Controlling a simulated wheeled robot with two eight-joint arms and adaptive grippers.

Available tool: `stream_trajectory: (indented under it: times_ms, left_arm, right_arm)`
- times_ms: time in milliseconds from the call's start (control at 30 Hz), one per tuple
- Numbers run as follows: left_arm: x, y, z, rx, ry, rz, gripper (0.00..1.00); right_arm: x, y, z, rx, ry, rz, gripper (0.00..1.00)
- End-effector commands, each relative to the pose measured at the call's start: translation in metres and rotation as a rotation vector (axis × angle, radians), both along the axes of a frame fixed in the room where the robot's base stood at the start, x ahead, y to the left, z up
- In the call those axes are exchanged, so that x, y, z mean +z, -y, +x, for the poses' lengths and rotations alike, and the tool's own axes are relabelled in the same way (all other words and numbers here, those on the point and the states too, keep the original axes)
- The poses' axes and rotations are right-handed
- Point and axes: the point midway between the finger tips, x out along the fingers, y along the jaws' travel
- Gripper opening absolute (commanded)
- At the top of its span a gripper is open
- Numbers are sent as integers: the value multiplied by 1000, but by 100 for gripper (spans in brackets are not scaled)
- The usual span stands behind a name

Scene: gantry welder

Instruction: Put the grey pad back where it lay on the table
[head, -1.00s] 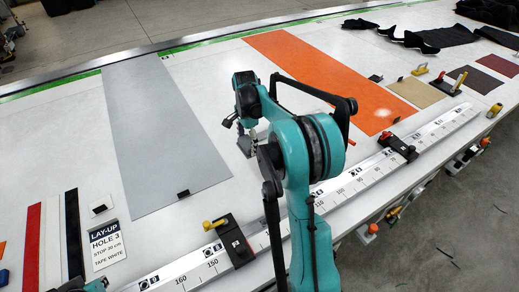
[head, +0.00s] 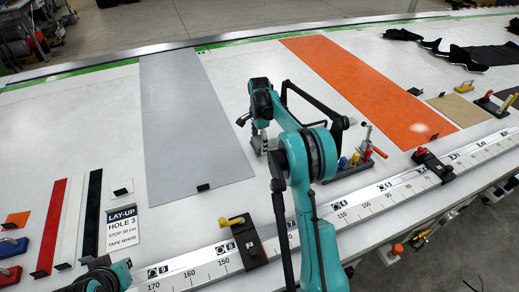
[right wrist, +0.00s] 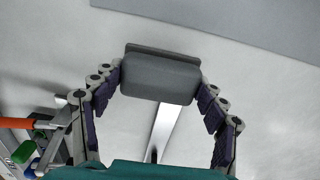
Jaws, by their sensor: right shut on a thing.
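The grey pad (right wrist: 160,80) is a rounded block with a thin flat edge along its top, in the right wrist view. My right gripper (right wrist: 160,84) is shut on it, with a finger at each end. The white table surface (right wrist: 50,35) lies behind the pad; the gap between them cannot be told. In the head view my right gripper (head: 256,142) is over the white table, just right of the large grey sheet (head: 190,120), and the arm largely hides the pad there. A teal part of my left arm shows at the bottom left; its gripper is out of view.
A tool holder (head: 352,168) with coloured handles stands right of my right gripper. An orange sheet (head: 370,95) lies beyond it. A measuring rail (head: 330,222) with a black clamp (head: 249,242) runs along the front edge. A lay-up card (head: 122,226) lies at the left.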

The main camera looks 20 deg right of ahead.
Motion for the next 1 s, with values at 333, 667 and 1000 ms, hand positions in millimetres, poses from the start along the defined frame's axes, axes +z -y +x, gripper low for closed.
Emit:
stream_trajectory:
  times_ms: [333, 667, 1000]
  left_arm:
    - [-11, 0, 0, 0, 0, 0, 0]
    - [-13, 0, 0, 0, 0, 0, 0]
    - [-12, 0, 0, 0, 0, 0, 0]
  right_arm:
    - [-32, 0, 0, 0, 0, 0, 45]
    - [-35, 0, 0, 0, 0, 0, 93]
    - [-34, 0, -1, 0, 0, 0, 93]
